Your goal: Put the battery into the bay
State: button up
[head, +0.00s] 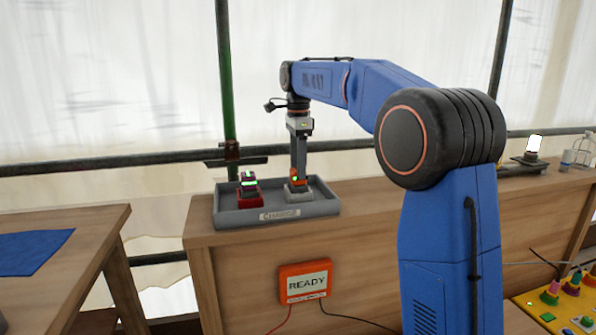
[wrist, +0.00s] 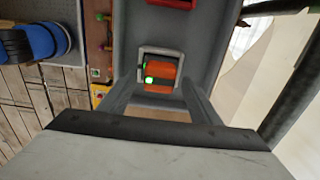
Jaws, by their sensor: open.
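An orange battery (head: 299,181) with a lit green light sits in a pale square socket (head: 299,195) in the grey tray. In the wrist view, the orange battery (wrist: 161,75) shows inside its pale-rimmed socket (wrist: 142,53). My gripper (head: 299,172) points straight down over it. In the wrist view, the fingers of my gripper (wrist: 158,85) are apart, one on each side of the battery. I cannot tell whether they touch it. A second, dark block with green lights (head: 248,180) stands in a red socket (head: 249,197) to the left. I cannot tell which place is the bay.
The grey tray (head: 230,218) has a raised rim and lies on a wooden bench (head: 390,180). An orange box reading READY (head: 304,283) hangs on the bench front. A lit lamp (head: 533,146) stands at right. A table with a blue cloth (head: 30,252) is at left.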

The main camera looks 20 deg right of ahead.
notch_tip(320, 180, up, 10)
dwell(0.4)
jog(key=s+d+f+n+t, duration=0.1)
jog(key=s+d+f+n, duration=0.15)
jog(key=s, duration=0.55)
jog(key=s+d+f+n+t, duration=0.1)
jog(key=s+f+n, duration=0.25)
jog(key=s, duration=0.35)
jog(key=s+d+f+n, duration=0.1)
jog(key=s+f+n, duration=0.15)
jog(key=s, duration=0.55)
jog(key=s+d+f+n+t, duration=0.2)
jog(key=s+f+n, duration=0.7)
jog(key=s+f, duration=1.1)
jog(key=shift+s+d+f+t, duration=0.25)
jog(key=shift+f+t, duration=0.15)
jog(key=shift+f, duration=0.2)
jog(key=shift+n, duration=0.25)
jog(key=shift+c, duration=0.5)
